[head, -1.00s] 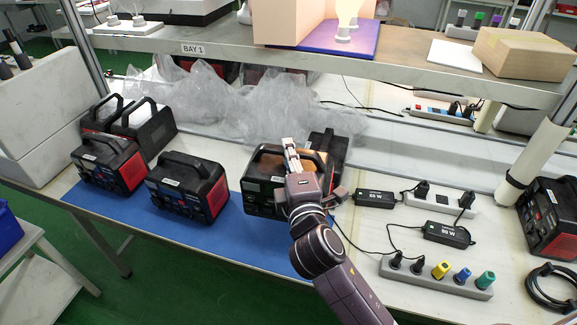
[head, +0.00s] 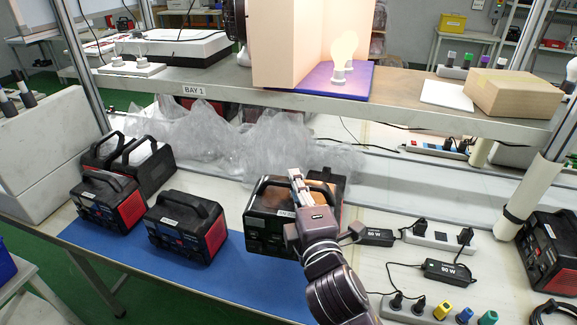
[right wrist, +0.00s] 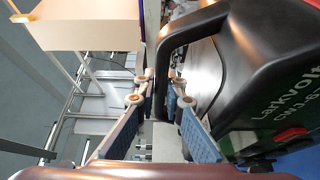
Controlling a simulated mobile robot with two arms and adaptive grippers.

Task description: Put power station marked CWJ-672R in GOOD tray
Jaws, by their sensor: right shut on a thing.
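My right gripper (head: 297,182) is shut on the handle of a black power station (head: 262,228) at the right end of the blue mat (head: 120,248). In the right wrist view, the handle (right wrist: 178,42) passes between the blue-padded fingers (right wrist: 158,112). The station's side (right wrist: 272,85) shows "Larkvolt" and a partly cut-off "CWJ-67". I cannot tell whether the station touches the mat. My left gripper and a GOOD tray are not in view.
Two red-and-black stations (head: 187,225) (head: 108,203) stand on the mat's left part, with dark units (head: 145,165) behind. Another station (head: 552,250) is far right. Chargers (head: 455,272) and power strips (head: 440,237) crowd the right. Clear plastic sheeting (head: 270,148) lies behind, under the BAY 1 shelf (head: 400,105).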

